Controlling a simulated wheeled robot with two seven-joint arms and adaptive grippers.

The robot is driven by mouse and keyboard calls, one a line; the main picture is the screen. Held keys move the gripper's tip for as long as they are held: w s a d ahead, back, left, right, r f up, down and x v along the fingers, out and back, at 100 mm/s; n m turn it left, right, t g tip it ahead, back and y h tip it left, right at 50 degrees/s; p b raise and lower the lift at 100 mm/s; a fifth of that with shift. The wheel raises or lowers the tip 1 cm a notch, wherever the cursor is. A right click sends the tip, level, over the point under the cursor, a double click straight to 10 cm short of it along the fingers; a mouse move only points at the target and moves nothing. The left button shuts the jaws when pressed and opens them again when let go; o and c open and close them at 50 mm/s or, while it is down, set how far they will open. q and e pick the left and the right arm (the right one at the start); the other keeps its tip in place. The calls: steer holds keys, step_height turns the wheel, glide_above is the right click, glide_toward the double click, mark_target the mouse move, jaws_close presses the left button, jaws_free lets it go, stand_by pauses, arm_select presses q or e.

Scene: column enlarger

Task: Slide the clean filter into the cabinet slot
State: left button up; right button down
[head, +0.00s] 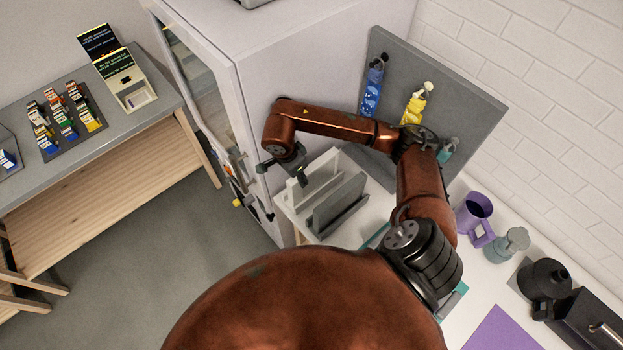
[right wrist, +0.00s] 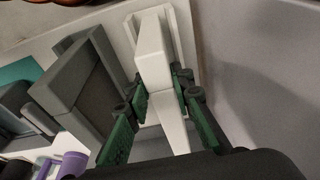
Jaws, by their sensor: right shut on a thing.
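The clean filter (right wrist: 153,58) is a white slab in the right wrist view, between the green fingers of my right gripper (right wrist: 160,85), which is shut on it. In the head view the right gripper (head: 301,176) is above the white filter holder (head: 329,160) beside the cabinet. I cannot tell whether the filter is clear of its holder. A dark grey filter (head: 338,205) stands next to it, also in the right wrist view (right wrist: 78,85). The tall pale cabinet (head: 285,55) is left of the arm; its slot is not clearly visible. My left gripper is not in view.
A purple mug (head: 474,212) and a grey-green jar (head: 507,245) stand on the white table. A bench (head: 150,125) with coloured items is at left; floor between is clear.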

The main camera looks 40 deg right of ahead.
stand_by(0.4)
steer(key=shift+r+p, duration=1.6)
steer(key=shift+r, duration=2.45)
